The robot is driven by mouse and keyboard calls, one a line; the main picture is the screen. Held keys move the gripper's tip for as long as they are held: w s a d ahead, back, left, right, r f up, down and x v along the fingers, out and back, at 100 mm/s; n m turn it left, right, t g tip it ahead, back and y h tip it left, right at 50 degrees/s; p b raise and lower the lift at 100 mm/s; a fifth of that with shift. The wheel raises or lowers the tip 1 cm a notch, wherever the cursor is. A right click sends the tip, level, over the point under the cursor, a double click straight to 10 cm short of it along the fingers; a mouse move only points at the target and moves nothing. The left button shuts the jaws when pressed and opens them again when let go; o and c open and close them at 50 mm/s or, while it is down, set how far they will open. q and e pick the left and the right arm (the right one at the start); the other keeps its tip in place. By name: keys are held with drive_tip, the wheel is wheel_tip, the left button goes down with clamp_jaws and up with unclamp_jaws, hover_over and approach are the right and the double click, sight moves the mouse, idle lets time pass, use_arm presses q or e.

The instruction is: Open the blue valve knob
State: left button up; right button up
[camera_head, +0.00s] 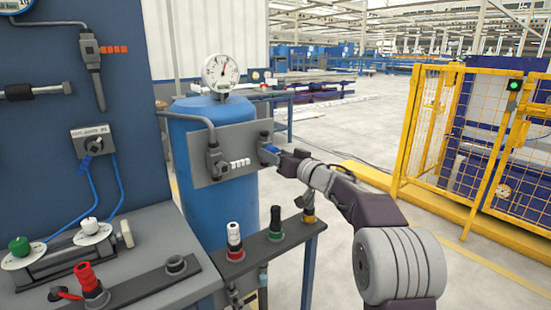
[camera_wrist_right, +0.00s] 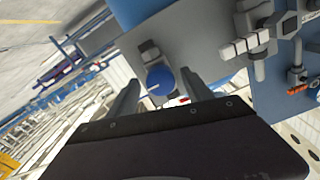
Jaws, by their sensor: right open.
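The blue valve knob (camera_head: 270,149) is on the right part of a grey plate (camera_head: 220,152), mounted on the front of a blue tank (camera_head: 189,208). In the right wrist view the knob (camera_wrist_right: 160,79) shows as a round blue cap with a pale mark, between my two fingers. My right gripper (camera_head: 276,153) is open around or just in front of the knob, with gaps visible on both sides in the wrist view. Whether a finger touches it cannot be told. In the head view the gripper partly covers the knob. My left gripper is not in view.
A pressure gauge (camera_head: 221,72) stands on top of the tank. A grey pipe fitting (camera_head: 214,160) with white handle sits left on the plate. A rail (camera_head: 265,246) with red, green and yellow connectors stands below. A yellow fence (camera_head: 480,140) is at right; open floor lies between.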

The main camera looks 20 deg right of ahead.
drive_tip(key=shift+w+a, duration=0.15)
drive_tip(key=shift+w, duration=0.1)
clamp_jaws()
drive_tip(key=shift+r+n, duration=0.1)
drive_tip(key=shift+n, duration=0.2)
drive_tip(key=n+p, duration=0.1)
drive_tip(key=n, duration=1.6)
drive_tip(key=shift+n, duration=0.3)
idle(0.4)
unclamp_jaws()
